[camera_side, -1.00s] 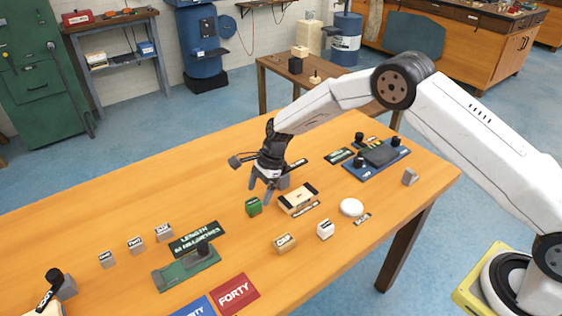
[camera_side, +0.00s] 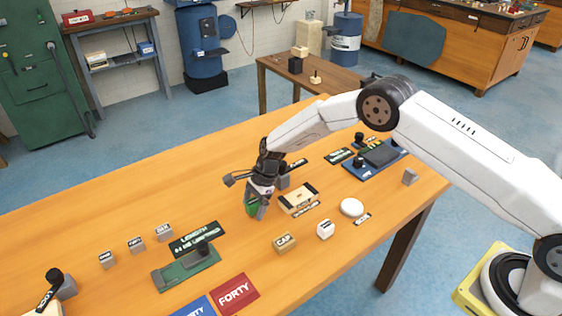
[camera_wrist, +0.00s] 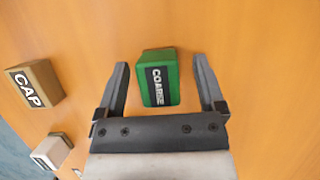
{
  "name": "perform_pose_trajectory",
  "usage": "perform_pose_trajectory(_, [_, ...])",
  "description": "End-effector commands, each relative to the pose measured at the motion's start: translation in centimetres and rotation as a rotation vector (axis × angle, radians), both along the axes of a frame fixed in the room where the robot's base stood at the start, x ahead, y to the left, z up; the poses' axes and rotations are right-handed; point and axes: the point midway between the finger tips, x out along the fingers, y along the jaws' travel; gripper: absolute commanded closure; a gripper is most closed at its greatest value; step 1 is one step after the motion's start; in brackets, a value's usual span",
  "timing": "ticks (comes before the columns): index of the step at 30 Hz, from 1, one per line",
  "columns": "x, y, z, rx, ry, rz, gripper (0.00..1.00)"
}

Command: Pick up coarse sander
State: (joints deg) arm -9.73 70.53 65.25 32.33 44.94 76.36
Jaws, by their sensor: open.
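The coarse sander is a green block (camera_wrist: 156,80) with a dark label reading COARSE, resting on the wooden table. In the wrist view it sits between the two fingers of my gripper (camera_wrist: 161,80), with a gap on both sides. In the side view the green block (camera_side: 251,209) is partly hidden behind my gripper (camera_side: 256,210), whose fingers reach down around it. My gripper is open and holds nothing.
A tan CAP block (camera_wrist: 34,87) and a pale block (camera_wrist: 51,151) lie left in the wrist view. In the side view a tan tray-like block (camera_side: 298,199) stands right of the gripper, and a white disc (camera_side: 352,207) farther right.

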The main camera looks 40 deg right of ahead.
Motion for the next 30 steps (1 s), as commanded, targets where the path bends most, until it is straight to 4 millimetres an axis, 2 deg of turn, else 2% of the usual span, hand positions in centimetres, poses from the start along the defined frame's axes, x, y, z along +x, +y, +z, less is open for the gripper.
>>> perform_pose_trajectory(8, [-0.01, -0.02, 0.02, 0.0, 0.0, 0.0, 0.12])
perform_pose_trajectory(9, [-0.01, -0.02, 0.02, 0.0, 0.0, 0.0, 0.18])
perform_pose_trajectory(11, [-0.01, -0.02, 0.02, 0.0, 0.0, 0.0, 0.37])
perform_pose_trajectory(15, [-0.01, -0.03, 0.02, 0.0, 0.001, 0.0, 0.82])
perform_pose_trajectory(17, [-0.01, -0.02, 0.03, 0.0, 0.001, 0.0, 1.0])
perform_pose_trajectory(30, [0.01, -0.03, 0.4, 0.0, 0.0, 0.0, 1.0])
